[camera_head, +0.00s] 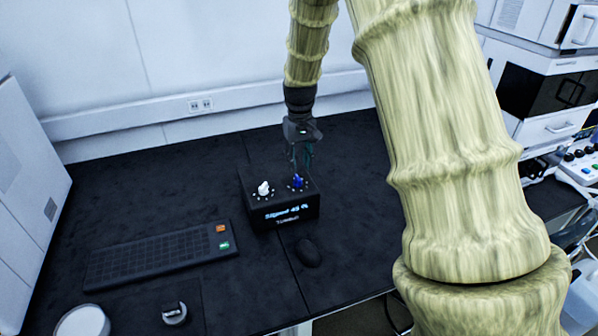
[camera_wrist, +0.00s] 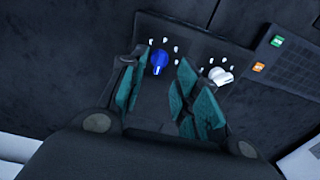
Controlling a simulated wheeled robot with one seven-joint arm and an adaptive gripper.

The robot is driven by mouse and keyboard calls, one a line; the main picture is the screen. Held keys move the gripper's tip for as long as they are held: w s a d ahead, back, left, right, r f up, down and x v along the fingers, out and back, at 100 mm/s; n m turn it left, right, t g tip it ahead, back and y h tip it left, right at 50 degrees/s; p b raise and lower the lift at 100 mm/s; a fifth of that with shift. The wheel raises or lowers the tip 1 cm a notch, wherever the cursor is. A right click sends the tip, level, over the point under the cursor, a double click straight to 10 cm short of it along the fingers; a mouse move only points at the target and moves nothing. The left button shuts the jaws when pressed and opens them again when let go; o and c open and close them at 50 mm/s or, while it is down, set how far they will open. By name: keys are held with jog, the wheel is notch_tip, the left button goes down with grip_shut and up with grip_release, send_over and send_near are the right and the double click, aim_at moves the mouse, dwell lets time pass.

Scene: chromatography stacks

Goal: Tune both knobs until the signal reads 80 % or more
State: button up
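A black tuning box (camera_head: 261,211) stands on the dark bench, its front display reading what looks like "Signal 45 %". A white knob (camera_head: 264,188) is on the left of its top and a blue knob (camera_head: 297,181) on the right. My gripper (camera_head: 302,160) points down above the blue knob. In the wrist view the teal finger pads stand apart, with the blue knob (camera_wrist: 159,62) beyond and between them; I cannot tell whether they touch it. The white knob (camera_wrist: 220,76) lies outside the fingers, beside the right one. White marks ring both knobs.
White instruments stand at the left and right. My arm hides part of the bench's right side.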

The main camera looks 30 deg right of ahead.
aim_at(298, 177)
jog(key=f, duration=0.1)
jog(key=w+f, duration=0.1)
jog(key=f, duration=0.2)
jog(key=shift+w+f, duration=0.1)
jog(key=shift+w, duration=0.3)
jog(key=shift+f, duration=0.4)
jog(key=shift+s+f, duration=0.1)
jog(key=shift+s, duration=0.55)
jog(key=shift+w+f, duration=0.4)
jog(key=shift+f, duration=0.1)
jog(key=shift+s+r, duration=0.2)
jog(key=c, duration=0.3)
grip_shut()
